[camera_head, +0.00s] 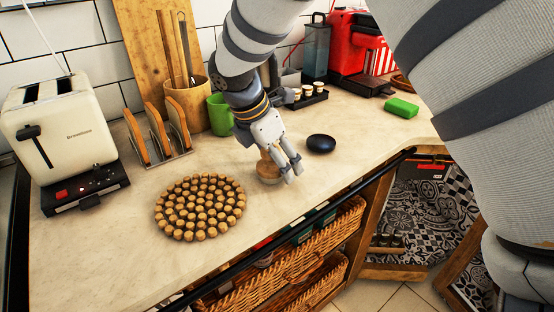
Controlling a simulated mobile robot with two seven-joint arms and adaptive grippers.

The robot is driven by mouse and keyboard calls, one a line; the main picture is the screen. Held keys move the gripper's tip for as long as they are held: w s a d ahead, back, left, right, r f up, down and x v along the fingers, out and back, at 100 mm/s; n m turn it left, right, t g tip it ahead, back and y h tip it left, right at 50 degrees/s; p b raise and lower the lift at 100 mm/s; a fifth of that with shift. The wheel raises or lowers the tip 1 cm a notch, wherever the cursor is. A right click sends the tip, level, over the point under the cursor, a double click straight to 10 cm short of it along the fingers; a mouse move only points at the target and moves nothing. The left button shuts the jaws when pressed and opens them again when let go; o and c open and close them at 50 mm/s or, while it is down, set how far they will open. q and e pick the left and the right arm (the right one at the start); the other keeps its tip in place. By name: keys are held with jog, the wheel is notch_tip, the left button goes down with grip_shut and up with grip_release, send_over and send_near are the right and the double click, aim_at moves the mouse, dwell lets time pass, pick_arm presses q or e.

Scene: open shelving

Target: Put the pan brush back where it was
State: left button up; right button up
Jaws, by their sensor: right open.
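A small round light-wood object, which looks like the pan brush (268,171), stands on the worktop (215,160) near its front edge. My right gripper (292,173) is open, pointing down just to the right of the brush and partly covering it. I cannot tell whether a finger touches the brush. Nothing shows between the fingertips. My left gripper is not in view.
A dark round dish (321,143) lies right of the gripper. A trivet of wooden beads (200,206) lies to the left. A green cup (220,115), toast rack (158,140) and toaster (63,140) stand behind. A green sponge (401,108) lies at the right.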

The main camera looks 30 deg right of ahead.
jog(key=v, duration=1.2)
